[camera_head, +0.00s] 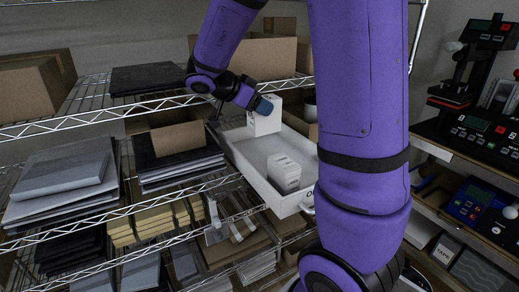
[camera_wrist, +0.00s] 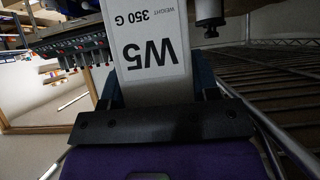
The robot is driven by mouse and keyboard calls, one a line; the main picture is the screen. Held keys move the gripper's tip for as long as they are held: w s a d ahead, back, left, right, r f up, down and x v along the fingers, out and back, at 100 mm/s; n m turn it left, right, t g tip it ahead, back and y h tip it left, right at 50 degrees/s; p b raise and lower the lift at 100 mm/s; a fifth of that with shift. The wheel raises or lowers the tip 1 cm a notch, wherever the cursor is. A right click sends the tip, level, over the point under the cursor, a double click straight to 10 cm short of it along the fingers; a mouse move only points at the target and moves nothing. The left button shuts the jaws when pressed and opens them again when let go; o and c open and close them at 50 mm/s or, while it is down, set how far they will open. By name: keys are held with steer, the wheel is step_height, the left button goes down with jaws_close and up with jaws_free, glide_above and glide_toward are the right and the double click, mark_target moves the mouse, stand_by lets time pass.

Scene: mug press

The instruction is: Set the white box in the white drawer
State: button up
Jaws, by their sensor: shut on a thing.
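My gripper (camera_head: 263,107) is shut on a white box (camera_head: 268,123), with a blue fingertip over its upper side. In the wrist view the box (camera_wrist: 152,50) is between the blue fingers and carries the print "W5, weight 350 G", upside down. The white drawer (camera_head: 250,163) is a long open tray that juts out from the wire shelf. The held box is at the far end of the drawer; I cannot tell whether it touches the drawer floor. My arm hides part of the drawer's right side.
Wire shelves hold cardboard boxes (camera_head: 268,57), dark stacks (camera_head: 178,160) and grey flat packs (camera_head: 62,177) around the drawer. A workbench with a press (camera_head: 470,70) and control boxes (camera_head: 480,205) is at the right. The drawer has bare floor between the two white boxes.

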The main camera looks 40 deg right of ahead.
step_height(320, 180, down, 14)
steer(key=shift+r, duration=0.1)
stand_by(0.5)
steer(key=o, duration=1.1)
steer(key=shift+o, duration=0.2)
steer(key=shift+r, duration=0.1)
steer(key=v, duration=1.2)
steer(key=shift+s, duration=0.1)
